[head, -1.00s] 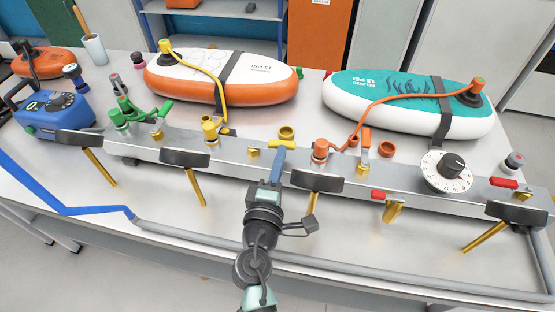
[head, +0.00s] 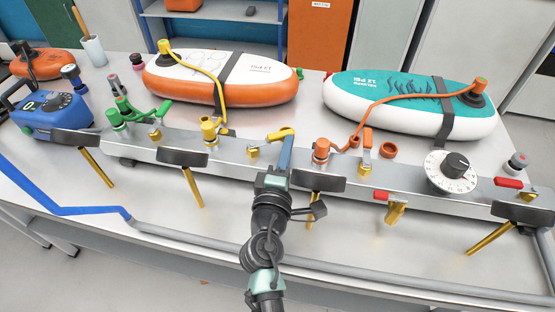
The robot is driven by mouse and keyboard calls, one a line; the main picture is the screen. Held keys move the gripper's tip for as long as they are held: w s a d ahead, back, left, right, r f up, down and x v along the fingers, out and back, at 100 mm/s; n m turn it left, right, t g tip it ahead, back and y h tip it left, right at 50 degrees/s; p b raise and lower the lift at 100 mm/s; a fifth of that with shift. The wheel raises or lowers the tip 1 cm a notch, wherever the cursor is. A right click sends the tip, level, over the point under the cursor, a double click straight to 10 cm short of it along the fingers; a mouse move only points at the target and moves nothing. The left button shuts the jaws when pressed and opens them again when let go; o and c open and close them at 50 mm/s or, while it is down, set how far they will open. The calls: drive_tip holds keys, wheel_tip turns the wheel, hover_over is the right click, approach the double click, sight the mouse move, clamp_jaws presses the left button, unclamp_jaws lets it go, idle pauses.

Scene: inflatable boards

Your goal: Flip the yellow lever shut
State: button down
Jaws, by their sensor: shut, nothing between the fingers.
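The yellow lever (head: 276,136) is on the metal rail, beside a small brass valve body (head: 253,151). Part of it is hidden behind my fingers, and it overlaps a yellow ring in this view, so its exact angle is hard to tell. My gripper (head: 286,143) is shut and empty, its blue fingers pointing away from me over the rail. The fingertips overlap the lever in the head view; I cannot tell whether they touch it. A yellow hose fitting (head: 209,130) stands to the left on the rail.
An orange hose fitting (head: 321,149) and upright orange lever (head: 367,139) stand right of my gripper. A white dial (head: 450,171) is farther right. A green lever (head: 157,110) is at left. An orange-white board (head: 205,92) and a teal board (head: 400,90) lie behind.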

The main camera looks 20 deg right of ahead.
drive_tip(key=shift+s, duration=0.1)
idle(0.3)
drive_tip(key=b+v, duration=0.1)
drive_tip(key=v, duration=1.2)
drive_tip(key=shift+b, duration=0.35)
